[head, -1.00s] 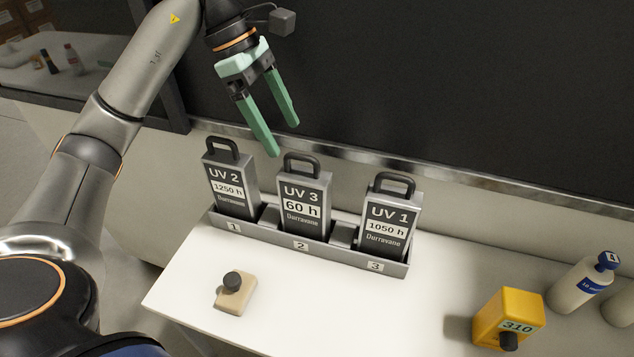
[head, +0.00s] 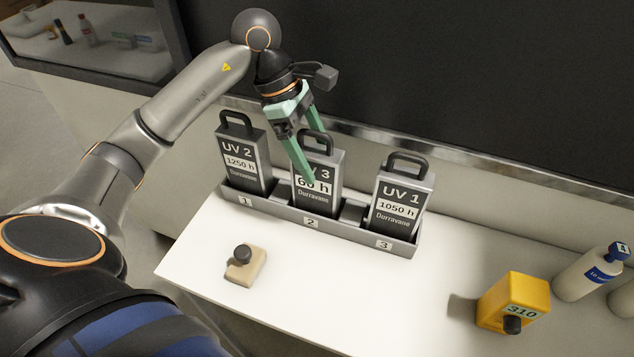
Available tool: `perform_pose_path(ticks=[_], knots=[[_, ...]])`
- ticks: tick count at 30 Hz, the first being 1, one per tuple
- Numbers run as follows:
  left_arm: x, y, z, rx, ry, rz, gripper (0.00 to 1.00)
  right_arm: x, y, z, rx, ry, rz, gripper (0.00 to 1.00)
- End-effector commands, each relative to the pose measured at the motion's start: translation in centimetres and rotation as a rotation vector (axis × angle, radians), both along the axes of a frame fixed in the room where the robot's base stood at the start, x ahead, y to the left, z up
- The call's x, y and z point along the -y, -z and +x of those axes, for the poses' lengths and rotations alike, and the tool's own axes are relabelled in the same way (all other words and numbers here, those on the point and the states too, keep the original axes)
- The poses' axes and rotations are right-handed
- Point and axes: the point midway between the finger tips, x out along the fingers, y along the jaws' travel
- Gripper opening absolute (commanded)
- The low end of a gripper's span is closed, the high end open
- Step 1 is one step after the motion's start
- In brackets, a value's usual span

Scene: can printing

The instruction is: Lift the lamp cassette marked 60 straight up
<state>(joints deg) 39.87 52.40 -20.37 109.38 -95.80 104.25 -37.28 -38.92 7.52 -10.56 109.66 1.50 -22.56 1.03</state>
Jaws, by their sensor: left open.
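The lamp cassette marked UV 3, 60 h (head: 321,193) stands upright in slot 2 of the grey rack (head: 335,227). Its black loop handle (head: 318,138) is on top. My left gripper (head: 312,152) is open, with its green fingers pointing down around the handle area; one finger is in front of the cassette's label and partly hides it, the other is behind. I cannot tell whether either finger touches the handle. My right gripper is not in view.
Cassette UV 2, 1250 h (head: 243,163) stands in slot 1 and cassette UV 1, 1050 h (head: 398,205) in slot 3. A beige block with a black knob (head: 246,268), a yellow device marked 310 (head: 512,300) and a white bottle (head: 580,278) stand on the white table (head: 350,300).

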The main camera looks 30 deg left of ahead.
Motion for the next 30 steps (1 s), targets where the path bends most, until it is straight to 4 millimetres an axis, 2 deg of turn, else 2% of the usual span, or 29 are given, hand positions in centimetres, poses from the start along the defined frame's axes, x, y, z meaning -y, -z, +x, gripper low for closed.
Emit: perform_pose_path(ticks=[4,12,30], knots=[[0.64,1.32,0.08,-0.002,0.003,-0.001,0.85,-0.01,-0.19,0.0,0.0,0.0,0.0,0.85],[0.67,1.49,0.14,0.0,0.002,-0.001,0.83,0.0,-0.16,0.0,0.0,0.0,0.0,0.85],[0.64,1.45,0.15,-0.001,0.001,0.0,0.15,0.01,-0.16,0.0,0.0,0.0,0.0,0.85]])
